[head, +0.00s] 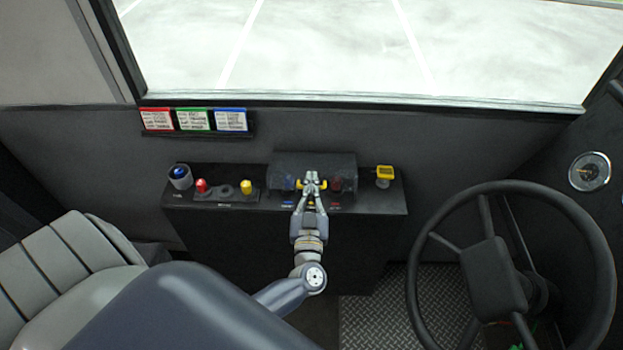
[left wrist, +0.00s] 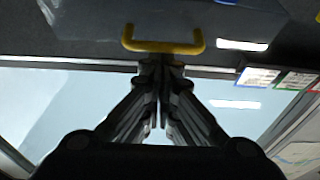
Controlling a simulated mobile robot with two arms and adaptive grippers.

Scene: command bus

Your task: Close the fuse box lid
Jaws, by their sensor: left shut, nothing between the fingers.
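The fuse box (head: 340,160) sits at the back middle of the dark console, with a smoky see-through lid. A blue and a red part show dimly through it. The lid's yellow handle (head: 299,184) is at its front edge, partly hidden by my left gripper (head: 311,176). In the left wrist view the handle (left wrist: 163,46) is a yellow bracket just beyond my fingertips (left wrist: 163,62). My left gripper is shut with nothing in it, at or very near the handle; I cannot tell if it touches. The lid's exact angle is unclear. My right gripper is out of view.
Left on the console are a blue knob (head: 180,175), a red button (head: 201,186) and a yellow button (head: 246,187). A yellow-topped switch (head: 384,173) stands right. Coloured cards (head: 194,119) hang behind. The steering wheel (head: 495,275) is at the right, a seat (head: 75,260) left.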

